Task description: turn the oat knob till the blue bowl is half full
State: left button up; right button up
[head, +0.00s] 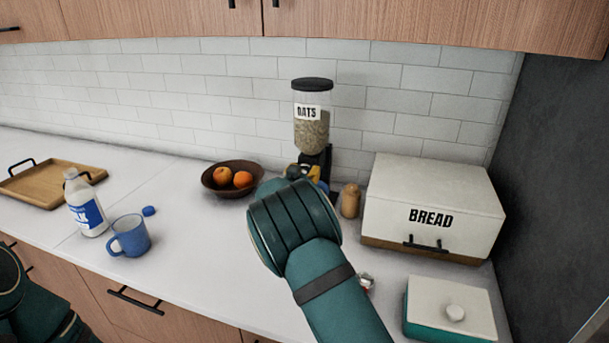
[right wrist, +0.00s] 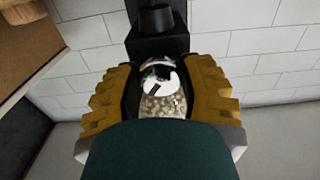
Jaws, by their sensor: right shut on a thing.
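The oat dispenser (head: 312,128) stands against the tiled wall in the head view, a clear hopper with oats, a black lid and a black stand. My right gripper (head: 306,173) is at the dispenser's front below the hopper, largely hidden by my wrist. My left gripper is out of view.
A fruit bowl (head: 211,190) stands left of the dispenser, a wooden shaker (head: 350,201) and the bread box (head: 430,198) right. A blue mug (head: 131,238), milk bottle (head: 86,206) and tray (head: 50,184) are further left. A lidded dish (head: 450,310) is front right.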

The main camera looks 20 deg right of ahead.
jog(key=shift+m+b, duration=1.7)
jog(key=shift+m, duration=0.4)
jog(key=o, duration=1.2)
jog(key=v, duration=1.2)
